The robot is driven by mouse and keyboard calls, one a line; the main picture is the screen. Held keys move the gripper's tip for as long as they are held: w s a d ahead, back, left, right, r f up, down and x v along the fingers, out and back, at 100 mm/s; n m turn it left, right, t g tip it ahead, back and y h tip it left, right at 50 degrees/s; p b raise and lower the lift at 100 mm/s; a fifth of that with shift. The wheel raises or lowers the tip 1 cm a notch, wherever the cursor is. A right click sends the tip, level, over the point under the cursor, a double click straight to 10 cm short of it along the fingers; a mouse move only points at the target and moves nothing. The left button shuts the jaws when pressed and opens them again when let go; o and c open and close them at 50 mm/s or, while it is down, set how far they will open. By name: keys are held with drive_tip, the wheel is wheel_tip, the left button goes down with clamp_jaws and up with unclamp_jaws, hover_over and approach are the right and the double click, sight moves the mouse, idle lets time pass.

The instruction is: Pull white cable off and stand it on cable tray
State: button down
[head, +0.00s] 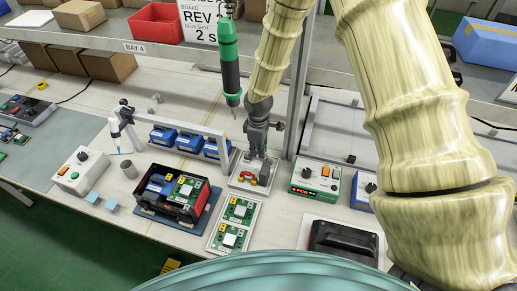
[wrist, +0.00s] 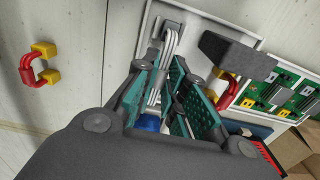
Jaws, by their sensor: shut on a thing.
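My gripper (head: 257,150) points down over a small light-grey tray (head: 236,183) at the middle of the bench. In the wrist view its teal fingers (wrist: 166,72) are closed around a white cable (wrist: 171,45), seen as parallel strands between them. The cable's upper end meets a dark grey block (wrist: 173,28) inside the tray's rim; I cannot tell whether it is still seated there. A blue piece (wrist: 148,123) shows low between the fingers. A red cable with yellow ends (wrist: 232,90) shows right of the fingers, partly hidden.
Another red cable with yellow ends (wrist: 38,65) sits left in the wrist view. Green circuit boards (head: 238,210) lie in front of the tray. A black-and-red bin (head: 165,195) is left, a green control box (head: 316,182) right. A green screwdriver (head: 230,65) hangs nearby.

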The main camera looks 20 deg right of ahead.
drive_tip(key=c, duration=1.4)
unclamp_jaws()
wheel_tip(320, 180, up, 12)
